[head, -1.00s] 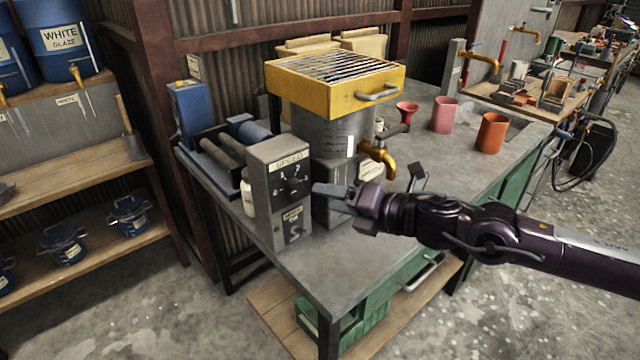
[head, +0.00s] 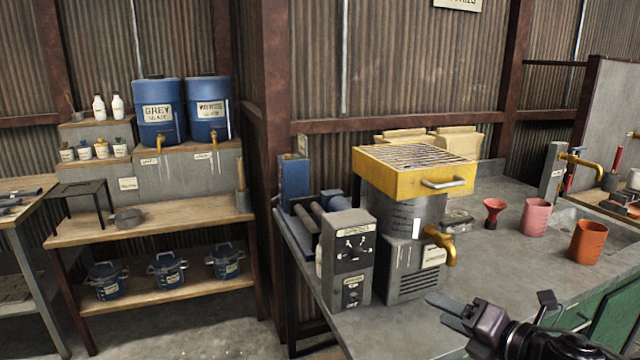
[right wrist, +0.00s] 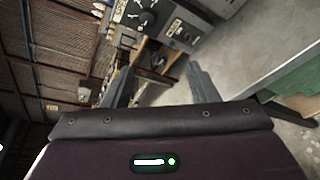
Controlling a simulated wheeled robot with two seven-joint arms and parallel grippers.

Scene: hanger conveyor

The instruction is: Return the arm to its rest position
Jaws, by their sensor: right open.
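My right gripper (head: 452,312) is at the lower right of the head view, in front of the grey control box (head: 348,258) and above the workbench (head: 405,325). Its fingers point left and stand apart with nothing between them. In the right wrist view the two fingers (right wrist: 163,88) are also apart and empty, with the control box's dial panel (right wrist: 150,18) beyond them at the top. Most of my right arm is cut off by the lower edge of the head view. My left gripper is not in view.
A grey machine with a yellow grated top (head: 415,172) and a brass tap (head: 441,246) stands beside the control box. A red funnel (head: 494,212), a pink cup (head: 535,217) and an orange cup (head: 586,242) stand to the right. Shelves with blue drums (head: 159,112) are at left.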

